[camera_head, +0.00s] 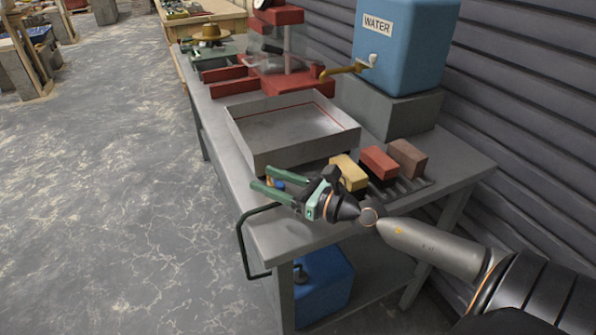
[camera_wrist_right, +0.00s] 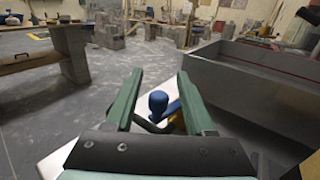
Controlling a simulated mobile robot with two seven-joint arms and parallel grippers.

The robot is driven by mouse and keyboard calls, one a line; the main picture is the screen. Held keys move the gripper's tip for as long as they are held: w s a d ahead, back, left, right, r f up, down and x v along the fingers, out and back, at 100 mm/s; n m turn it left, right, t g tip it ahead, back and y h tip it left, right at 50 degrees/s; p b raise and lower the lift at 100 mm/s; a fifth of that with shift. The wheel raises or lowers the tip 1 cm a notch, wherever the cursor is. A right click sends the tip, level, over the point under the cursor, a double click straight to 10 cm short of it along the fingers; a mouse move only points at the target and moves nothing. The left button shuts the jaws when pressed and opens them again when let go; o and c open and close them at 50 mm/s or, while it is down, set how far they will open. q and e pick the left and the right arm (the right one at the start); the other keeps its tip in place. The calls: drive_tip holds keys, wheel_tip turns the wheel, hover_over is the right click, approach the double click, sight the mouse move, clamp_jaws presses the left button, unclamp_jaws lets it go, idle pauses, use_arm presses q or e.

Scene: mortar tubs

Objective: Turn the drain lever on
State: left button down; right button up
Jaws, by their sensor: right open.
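A small blue-knobbed lever (camera_head: 278,184), which looks like the drain lever, sits at the near left of the grey metal tray (camera_head: 300,157) on the workbench. In the right wrist view the blue knob (camera_wrist_right: 158,101) shows below and between my fingers, with a yellow part beside it. My right gripper (camera_head: 259,177) has green fingers and is open, with nothing between the tips. It reaches over the bench's near left corner, around or just above the lever. I cannot tell whether it touches. The wrist view also shows the open fingertips (camera_wrist_right: 160,77). My left gripper is not in view.
Yellow (camera_head: 349,172), red (camera_head: 379,162) and brown (camera_head: 407,157) blocks stand right of my gripper. A blue water tank (camera_head: 403,45) with a brass tap and a red press (camera_head: 279,85) stand behind. A dark bench handle (camera_head: 242,247) juts out.

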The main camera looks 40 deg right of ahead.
drive_tip(key=shift+s+d+f, duration=0.15)
drive_tip(key=shift+s+f, duration=0.1)
drive_tip(key=shift+s, duration=0.2)
drive_tip(key=b+v, duration=0.5)
drive_tip(key=v, duration=0.4)
drive_tip(key=shift+s+r, duration=0.1)
drive_tip(key=shift+v, duration=0.9)
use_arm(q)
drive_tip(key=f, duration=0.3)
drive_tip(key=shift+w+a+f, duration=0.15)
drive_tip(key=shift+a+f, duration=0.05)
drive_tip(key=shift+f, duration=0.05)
use_arm(e)
drive_tip(key=shift+r, duration=0.1)
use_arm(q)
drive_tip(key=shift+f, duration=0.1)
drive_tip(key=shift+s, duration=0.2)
use_arm(e)
drive_tip(key=shift+d, duration=0.1)
